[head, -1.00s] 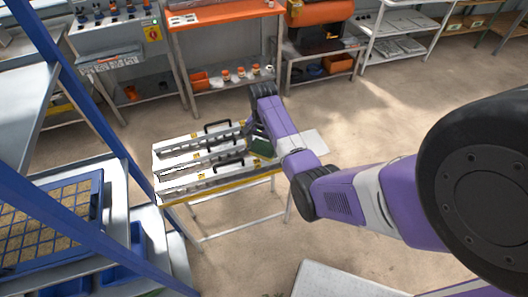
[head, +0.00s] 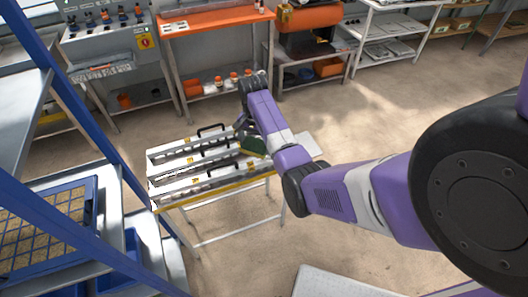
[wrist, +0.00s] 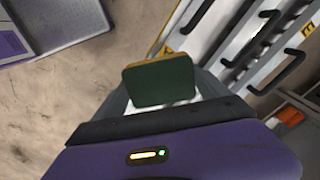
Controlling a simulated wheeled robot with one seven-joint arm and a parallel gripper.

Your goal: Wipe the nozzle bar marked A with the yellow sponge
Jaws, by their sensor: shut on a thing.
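My gripper (head: 244,136) is shut on the sponge, which shows a dark green face in the wrist view (wrist: 160,83) and a thin yellow strip along its top edge. In the head view the green sponge (head: 254,146) is at the right end of the nozzle bars. Three long pale bars lie side by side on a small stand: a far bar (head: 172,153), a middle bar (head: 182,168) and a near bar (head: 178,189). They carry small yellow labels, but I cannot read which is A. I cannot tell whether the sponge touches a bar.
The stand (head: 200,243) has thin white legs. Black handles (head: 212,128) rise from the bars. A blue-framed rack with a seed tray (head: 90,215) stands at the left. An orange-topped bench (head: 205,24) is behind. Bare floor lies right of the stand.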

